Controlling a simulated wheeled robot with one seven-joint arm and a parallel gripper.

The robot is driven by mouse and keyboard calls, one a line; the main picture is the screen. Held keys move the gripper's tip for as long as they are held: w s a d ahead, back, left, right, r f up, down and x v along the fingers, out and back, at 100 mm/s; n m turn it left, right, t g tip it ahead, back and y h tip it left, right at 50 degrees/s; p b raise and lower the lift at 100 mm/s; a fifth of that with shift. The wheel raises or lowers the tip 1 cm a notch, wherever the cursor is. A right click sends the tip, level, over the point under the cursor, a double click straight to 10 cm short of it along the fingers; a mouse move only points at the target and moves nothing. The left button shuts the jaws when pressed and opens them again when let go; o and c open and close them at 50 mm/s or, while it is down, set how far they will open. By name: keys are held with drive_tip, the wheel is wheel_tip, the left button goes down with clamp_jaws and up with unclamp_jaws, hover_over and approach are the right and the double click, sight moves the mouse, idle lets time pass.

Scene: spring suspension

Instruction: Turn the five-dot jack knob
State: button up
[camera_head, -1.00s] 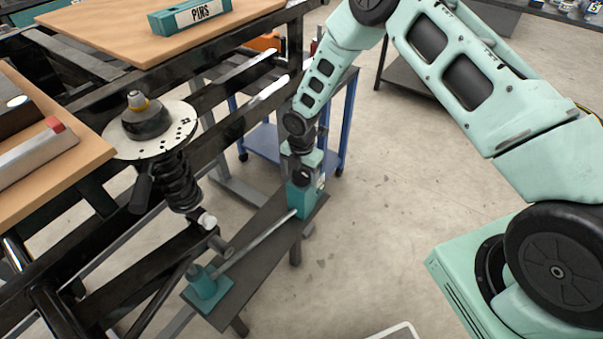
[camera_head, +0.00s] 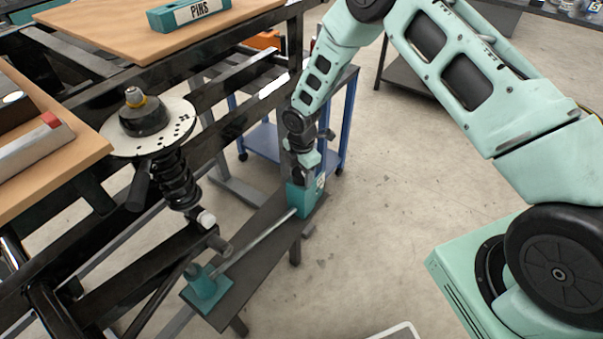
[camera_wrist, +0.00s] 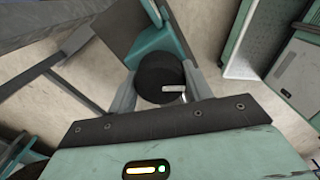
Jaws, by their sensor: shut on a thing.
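A black round knob (camera_wrist: 158,78) with a white pointer mark sits between the two grey fingers of my gripper (camera_wrist: 163,88) in the wrist view. The fingers are shut on its sides. In the head view my gripper (camera_head: 301,172) points down at the top of a teal jack housing (camera_head: 304,199), and the knob is mostly hidden there. The housing has a pale plate on its side; I cannot make out dots on it. It stands on the far end of a dark narrow plate (camera_head: 262,245). A rod (camera_head: 256,241) runs from it to a teal block (camera_head: 205,288) at the near end.
A spring strut (camera_head: 178,184) with a round white dotted plate (camera_head: 118,137) stands to the left by black frame beams. A wooden bench with a teal PINS holder (camera_head: 190,12) is at upper left. A blue trolley (camera_head: 263,140) stands behind.

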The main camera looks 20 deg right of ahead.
drive_tip(key=m, duration=0.4)
drive_tip(key=shift+m+b, duration=0.3)
drive_tip(key=shift+b, duration=0.1)
drive_tip(key=m, duration=0.3)
drive_tip(key=shift+m, duration=0.4)
drive_tip(key=m+b, duration=0.1)
drive_tip(key=m, duration=1.7)
drive_tip(key=shift+m, duration=0.4)
drive_tip(key=shift+m+p, duration=0.3)
drive_tip(key=shift+m, duration=1.4)
